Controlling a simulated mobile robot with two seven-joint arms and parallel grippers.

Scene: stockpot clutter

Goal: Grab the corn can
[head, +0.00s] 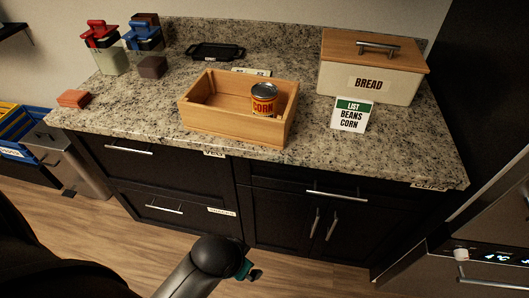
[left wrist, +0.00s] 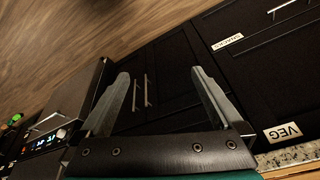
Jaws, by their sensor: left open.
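The corn can (head: 264,103), with a yellow and red label reading CORN and a metal lid, stands upright inside the right part of an open wooden box (head: 223,119) on the counter. Its lower part is partly hidden by the box's front wall. My left gripper (left wrist: 160,76) is open and empty in the left wrist view, with the dark cabinet fronts beyond its fingers. In the head view only its teal end shows, low in front of the cabinets, below the counter and well away from the can. My right gripper is not in view.
A bread box (head: 369,83) and a list card (head: 351,114) stand right of the wooden box. The counter's front edge overhangs dark drawers.

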